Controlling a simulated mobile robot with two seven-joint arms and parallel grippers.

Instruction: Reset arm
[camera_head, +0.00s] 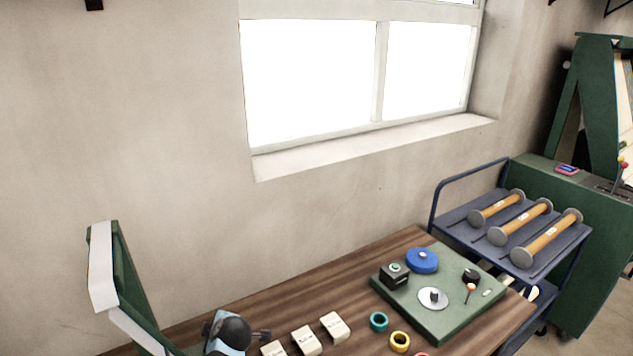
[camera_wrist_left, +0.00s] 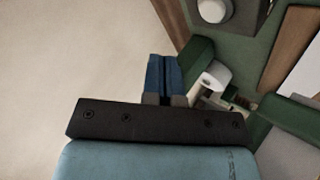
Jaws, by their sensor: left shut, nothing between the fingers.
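My right gripper is in neither view. No cloth shows.
A wooden table (camera_head: 375,262) bears a green board (camera_head: 460,272) with knobs and discs, several white blocks (camera_head: 306,341) and coloured rings (camera_head: 379,321). A green frame (camera_head: 130,270) rises at the left.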

